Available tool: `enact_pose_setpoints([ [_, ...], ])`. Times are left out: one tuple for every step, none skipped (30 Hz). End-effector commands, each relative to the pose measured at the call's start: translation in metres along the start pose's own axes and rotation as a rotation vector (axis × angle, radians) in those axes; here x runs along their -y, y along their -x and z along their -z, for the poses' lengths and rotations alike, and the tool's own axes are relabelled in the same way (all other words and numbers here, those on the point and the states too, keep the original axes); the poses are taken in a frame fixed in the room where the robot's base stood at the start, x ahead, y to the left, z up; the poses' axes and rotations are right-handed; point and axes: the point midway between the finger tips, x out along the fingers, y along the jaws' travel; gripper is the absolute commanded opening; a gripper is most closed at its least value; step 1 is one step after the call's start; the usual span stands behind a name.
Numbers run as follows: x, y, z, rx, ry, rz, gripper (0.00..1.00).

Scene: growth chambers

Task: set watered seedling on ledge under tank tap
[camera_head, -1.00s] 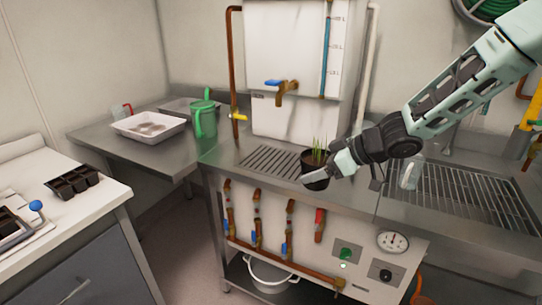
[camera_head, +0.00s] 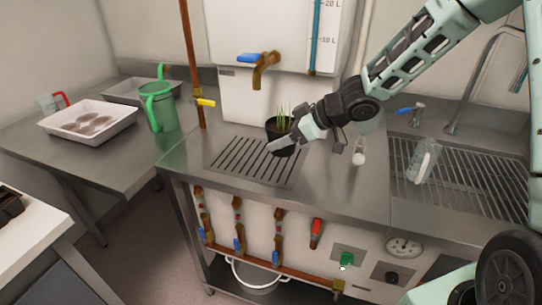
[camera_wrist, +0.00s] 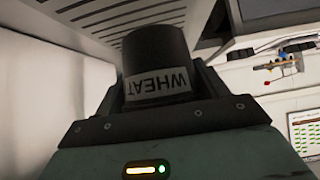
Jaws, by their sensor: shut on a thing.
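The seedling is a black pot (camera_head: 280,133) with short green shoots (camera_head: 283,115). In the wrist view the pot (camera_wrist: 155,52) carries an upside-down label reading WHEAT. My gripper (camera_head: 283,143) is shut on the pot, which is over or on the right part of the slotted ledge (camera_head: 228,160); I cannot tell whether it touches. The tank (camera_head: 275,30) stands behind, with a brass tap (camera_head: 265,72) with a blue handle above and a little left of the pot.
A green watering can (camera_head: 160,108) and a white tray (camera_head: 88,125) stand on the left bench. A clear bottle (camera_head: 422,160) stands on the wire drainer (camera_head: 470,185) at right. A copper pipe with a yellow valve (camera_head: 205,102) rises left of the tank.

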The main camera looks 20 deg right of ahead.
Motion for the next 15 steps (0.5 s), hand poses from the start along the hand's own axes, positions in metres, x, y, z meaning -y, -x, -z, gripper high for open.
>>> enact_pose_setpoints([
  [0.0, -0.009, -0.011, -0.001, -0.002, 0.002, 0.42],
  [0.0, -0.011, -0.014, 0.0, -0.002, 0.001, 0.42],
  [0.0, -0.014, -0.017, -0.001, -0.001, 0.001, 0.42],
  [0.0, -0.015, -0.019, -0.001, 0.0, 0.001, 0.42],
  [0.0, -0.016, -0.021, -0.001, 0.0, 0.001, 0.42],
  [0.0, -0.018, -0.023, -0.001, 0.0, 0.0, 0.42],
  [0.0, -0.02, -0.025, -0.001, -0.001, 0.0, 0.42],
  [0.0, -0.022, -0.028, -0.001, -0.001, 0.001, 0.42],
  [0.0, -0.026, -0.033, -0.001, -0.001, 0.001, 0.42],
  [0.0, -0.029, -0.037, -0.001, -0.002, 0.001, 0.42],
  [0.0, -0.031, -0.04, -0.001, -0.001, 0.001, 0.42],
  [0.0, -0.035, -0.045, -0.001, -0.001, 0.002, 0.42],
  [0.0, -0.037, -0.047, -0.002, -0.002, 0.001, 0.42],
  [0.0, -0.038, -0.049, -0.002, 0.0, 0.001, 0.42],
  [0.0, -0.039, -0.051, -0.001, 0.0, 0.0, 0.42],
])
